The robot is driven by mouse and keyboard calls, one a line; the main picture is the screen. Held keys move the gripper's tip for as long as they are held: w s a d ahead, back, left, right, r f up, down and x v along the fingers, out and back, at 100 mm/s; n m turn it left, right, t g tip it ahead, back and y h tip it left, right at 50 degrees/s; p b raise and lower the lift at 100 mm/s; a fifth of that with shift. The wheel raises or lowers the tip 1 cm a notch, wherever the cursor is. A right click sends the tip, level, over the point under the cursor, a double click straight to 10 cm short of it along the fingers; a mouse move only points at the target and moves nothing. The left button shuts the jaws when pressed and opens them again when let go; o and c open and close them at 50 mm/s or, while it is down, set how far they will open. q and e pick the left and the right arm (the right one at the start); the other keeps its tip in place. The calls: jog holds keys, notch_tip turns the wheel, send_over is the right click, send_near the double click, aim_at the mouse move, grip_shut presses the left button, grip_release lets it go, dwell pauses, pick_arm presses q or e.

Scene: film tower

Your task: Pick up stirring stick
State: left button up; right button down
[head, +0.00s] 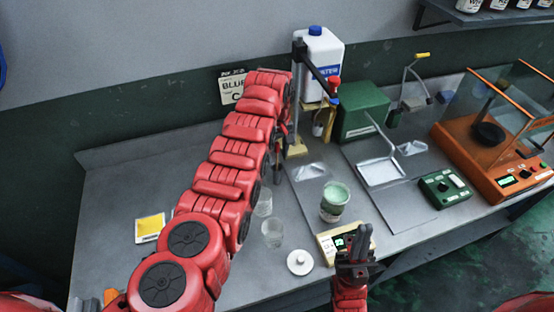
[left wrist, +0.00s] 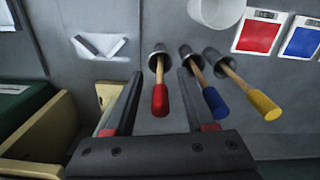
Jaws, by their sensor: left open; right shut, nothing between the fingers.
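Three stirring sticks with wooden shafts stand tilted in dark round holders in the left wrist view: one with a red handle (left wrist: 160,100), one with a blue handle (left wrist: 215,104), one with a yellow handle (left wrist: 265,106). My left gripper (left wrist: 160,76) is open. In that view the red handle appears between its two fingers; I cannot tell how far apart in depth they are. The blue and yellow handles lie right of the fingers. In the head view my left arm hides the sticks and most of that gripper. My right gripper (head: 360,232) is shut and empty near the bench front.
A water jug (head: 318,50), a green box (head: 362,112) and an orange balance (head: 465,150) stand behind and right.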

pick_arm(q)
jog(key=shift+f, duration=0.8)
grip_shut()
jog(key=shift+r, duration=0.1)
